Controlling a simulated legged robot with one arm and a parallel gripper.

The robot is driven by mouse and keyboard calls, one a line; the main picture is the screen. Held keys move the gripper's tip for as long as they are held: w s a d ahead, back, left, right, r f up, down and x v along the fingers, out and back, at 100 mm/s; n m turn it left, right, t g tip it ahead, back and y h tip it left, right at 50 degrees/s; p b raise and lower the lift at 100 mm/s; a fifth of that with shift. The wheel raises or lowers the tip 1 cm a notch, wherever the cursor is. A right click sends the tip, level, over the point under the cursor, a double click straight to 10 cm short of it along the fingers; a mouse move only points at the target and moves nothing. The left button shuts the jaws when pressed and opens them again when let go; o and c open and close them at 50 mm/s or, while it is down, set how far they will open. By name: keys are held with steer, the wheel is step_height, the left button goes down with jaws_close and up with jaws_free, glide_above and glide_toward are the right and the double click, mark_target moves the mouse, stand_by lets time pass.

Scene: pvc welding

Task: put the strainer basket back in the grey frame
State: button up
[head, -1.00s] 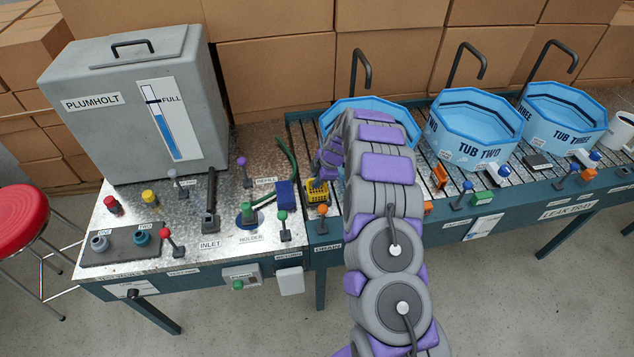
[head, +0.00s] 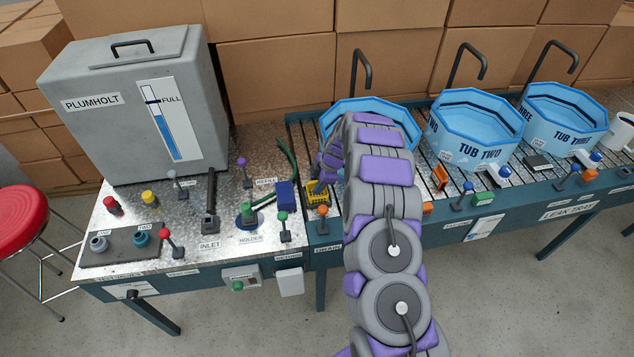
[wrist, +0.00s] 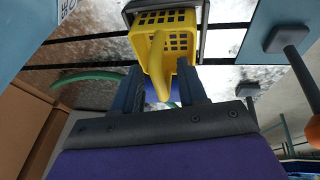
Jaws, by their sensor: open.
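The yellow strainer basket (wrist: 172,35) has square holes and a yellow handle, and fills the top middle of the wrist view. The grey frame (wrist: 203,22) shows around its upper part; the basket appears to sit within it, but I cannot tell how deep. My gripper (wrist: 161,72) is open, with one dark finger on each side of the handle. The frame is not clear there.
Tub one (head: 395,107) stands behind my arm, with tub two (head: 478,125) to the right. A blue block (head: 285,195) and an orange-knobbed lever (head: 322,212) are close to the basket. A green hose (head: 287,158) lies behind. The bench's left front holds several levers.

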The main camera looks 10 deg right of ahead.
steer(key=p+v, duration=0.1)
steer(key=v, duration=1)
steer(key=s+a+r+m+g, duration=0.1)
steer(key=s+a+r+m, duration=0.3)
steer(key=s+r, duration=0.6)
steer(key=s+a+r+m+g, duration=0.1)
steer(key=s+a+r+m, duration=0.2)
steer(key=s+r, duration=0.6)
steer(key=s+d+m+g+h, duration=0.2)
steer(key=s+m, duration=0.9)
steer(key=s, duration=2)
steer(key=shift+s+d+r+h, duration=0.3)
steer(key=shift+s+d+h, duration=0.05)
steer(key=shift+d+h, duration=0.45)
steer(key=shift+m, duration=0.3)
